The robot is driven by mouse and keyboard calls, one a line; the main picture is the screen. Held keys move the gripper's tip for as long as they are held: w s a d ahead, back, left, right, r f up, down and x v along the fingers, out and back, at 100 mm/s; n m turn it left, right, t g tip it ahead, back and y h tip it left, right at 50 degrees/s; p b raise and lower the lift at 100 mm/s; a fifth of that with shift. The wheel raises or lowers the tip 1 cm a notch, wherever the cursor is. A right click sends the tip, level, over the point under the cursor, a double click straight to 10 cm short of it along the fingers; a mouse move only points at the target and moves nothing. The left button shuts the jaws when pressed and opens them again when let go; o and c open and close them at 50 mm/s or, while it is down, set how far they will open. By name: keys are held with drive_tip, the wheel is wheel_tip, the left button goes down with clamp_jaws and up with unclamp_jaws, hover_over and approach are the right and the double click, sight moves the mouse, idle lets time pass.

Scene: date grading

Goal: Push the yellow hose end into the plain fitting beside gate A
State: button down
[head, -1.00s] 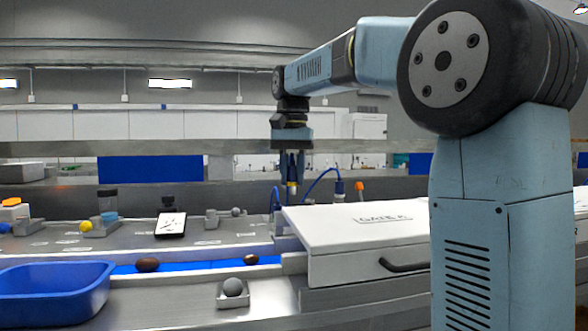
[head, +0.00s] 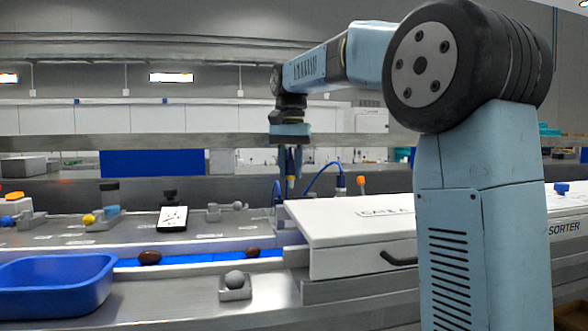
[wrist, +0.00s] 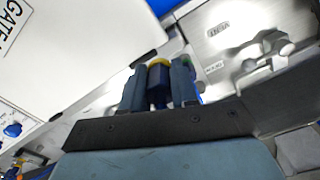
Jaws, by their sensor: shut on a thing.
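My gripper (head: 290,163) points straight down behind the left end of gate A (head: 345,228), a white lidded box. In the wrist view my gripper (wrist: 158,88) is shut on the yellow hose end (wrist: 158,63), a dark blue plug with a yellow band, held between the two fingers. A blue hose (head: 320,176) arches up just right of the fingers. Gate A's white lid (wrist: 85,45) fills the upper left of the wrist view. I cannot make out the plain fitting, or whether the hose end touches anything below.
A blue tub (head: 60,285) stands front left, beside a belt (head: 205,258) carrying dark dates. A grey ball sits in a small holder (head: 235,294) in front. A black-framed card (head: 172,218) stands on the back bench. An orange-topped part (head: 361,185) rises behind gate A.

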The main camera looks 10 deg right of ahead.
drive_tip(key=w+a, duration=0.1)
drive_tip(key=w, duration=1.6)
drive_tip(key=shift+a+f, duration=0.3)
idle(1.2)
drive_tip(key=shift+s, duration=0.1)
idle(0.4)
drive_tip(key=shift+f, duration=2.9)
drive_tip(key=shift+f, duration=1.35)
